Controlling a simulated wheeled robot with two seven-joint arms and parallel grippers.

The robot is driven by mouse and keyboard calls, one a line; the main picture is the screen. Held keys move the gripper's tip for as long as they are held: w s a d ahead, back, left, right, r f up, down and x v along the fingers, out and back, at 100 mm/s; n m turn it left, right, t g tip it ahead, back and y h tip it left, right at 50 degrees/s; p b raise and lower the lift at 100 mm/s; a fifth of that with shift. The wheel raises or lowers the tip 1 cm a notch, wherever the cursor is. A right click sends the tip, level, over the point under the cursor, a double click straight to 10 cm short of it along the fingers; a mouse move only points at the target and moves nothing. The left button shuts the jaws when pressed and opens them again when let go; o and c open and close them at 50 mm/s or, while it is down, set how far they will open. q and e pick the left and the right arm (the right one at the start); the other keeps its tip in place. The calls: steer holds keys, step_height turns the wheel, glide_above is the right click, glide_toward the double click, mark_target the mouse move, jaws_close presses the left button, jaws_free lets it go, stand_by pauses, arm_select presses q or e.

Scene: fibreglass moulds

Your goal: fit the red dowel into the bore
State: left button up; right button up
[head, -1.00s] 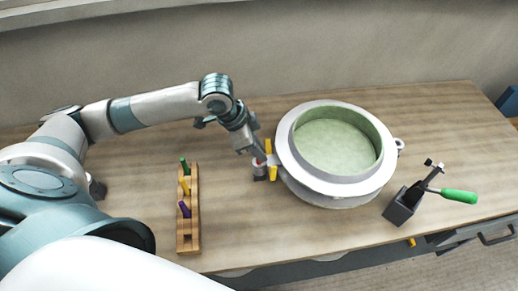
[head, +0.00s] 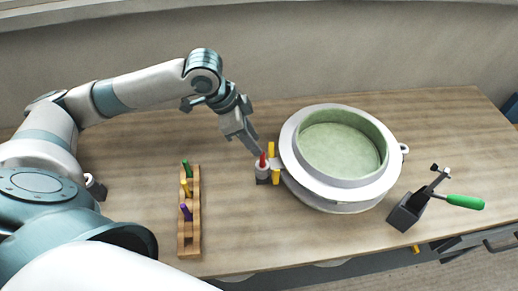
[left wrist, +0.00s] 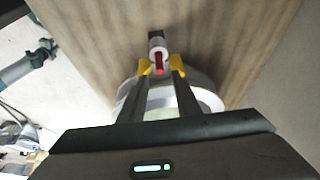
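The red dowel (head: 263,160) stands upright in the top of a small white cylinder on a dark base (head: 262,173), at the left side of the round mould (head: 300,180). Its lower part is hidden inside the cylinder. In the left wrist view the red dowel (left wrist: 158,57) shows between the fingertips. My right gripper is not in view.
A wooden rack (head: 195,228) with green, yellow and purple dowels stands at the left. A dark holder (head: 405,212) with a green-handled tool (head: 465,202) is at the right. The table between rack and cylinder is clear.

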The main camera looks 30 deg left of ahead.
arm_select(q)
steer(key=shift+v, duration=2.7)
